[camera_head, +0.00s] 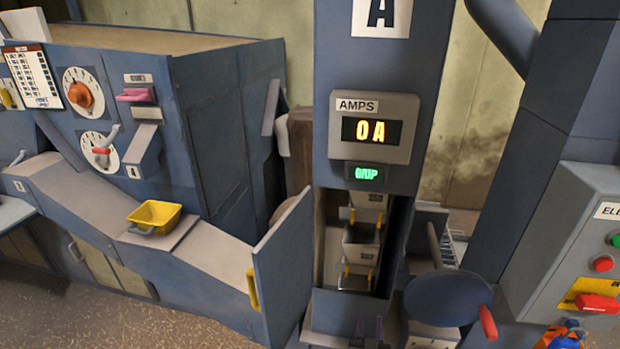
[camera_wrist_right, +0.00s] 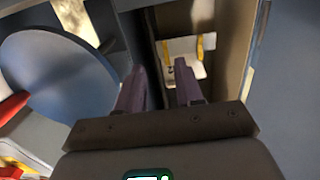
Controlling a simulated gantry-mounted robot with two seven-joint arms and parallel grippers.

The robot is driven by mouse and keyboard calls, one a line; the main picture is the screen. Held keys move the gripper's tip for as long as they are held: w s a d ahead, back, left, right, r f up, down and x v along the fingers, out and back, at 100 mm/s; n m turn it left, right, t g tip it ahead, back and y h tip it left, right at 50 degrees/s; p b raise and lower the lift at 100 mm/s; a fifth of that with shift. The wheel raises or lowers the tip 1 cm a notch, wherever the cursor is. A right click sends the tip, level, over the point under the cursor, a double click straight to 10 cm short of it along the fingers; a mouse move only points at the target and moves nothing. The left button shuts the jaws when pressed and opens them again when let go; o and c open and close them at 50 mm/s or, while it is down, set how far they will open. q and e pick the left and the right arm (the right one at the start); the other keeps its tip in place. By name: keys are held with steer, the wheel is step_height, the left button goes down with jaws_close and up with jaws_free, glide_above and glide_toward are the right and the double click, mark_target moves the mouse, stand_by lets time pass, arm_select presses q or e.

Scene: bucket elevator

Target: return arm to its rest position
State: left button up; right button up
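My right gripper (camera_head: 370,328) shows at the bottom edge of the head view, just below the open hatch of the elevator leg (camera_head: 335,110). Only its two purple fingertips show there. In the right wrist view, the right gripper (camera_wrist_right: 158,90) has its fingers apart with nothing between them. It points toward the hatch opening, where a pale bucket (camera_wrist_right: 187,65) with yellow strips shows beyond the fingers. Most of my right arm is out of the head view. My left gripper does not show in either view.
The hatch door (camera_head: 283,262) stands open left of the opening. A blue disc (camera_head: 445,297) with a red handle (camera_head: 488,322) sits right of it. A yellow scoop (camera_head: 156,216) rests on the left housing. A control box (camera_head: 570,235) stands at the right.

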steer(key=s+d+f+n+g+y, duration=0.1)
steer(key=s+d+f+g, duration=0.15)
steer(key=s+f, duration=0.4)
steer(key=s+d+f+n+g+y, duration=0.1)
steer(key=s+d+f, duration=0.2)
steer(key=s, duration=0.6)
steer(key=s+a+r+n+g+y, duration=0.1)
steer(key=s+r+g, duration=0.15)
steer(key=s, duration=0.35)
steer(key=s+a+r+n+g+y+p, duration=0.1)
steer(key=s+g, duration=0.3)
steer(key=s, duration=0.3)
steer(key=s+r+n+g+y, duration=0.1)
steer(key=s+r+g, duration=0.1)
steer(key=s+g, duration=0.3)
step_height(320, 180, up, 32)
steer(key=t+p, duration=0.1)
steer(key=p, duration=3.1)
steer(key=shift+s+a+f+t, duration=0.2)
steer(key=shift+s+t, duration=0.1)
steer(key=shift+s, duration=0.1)
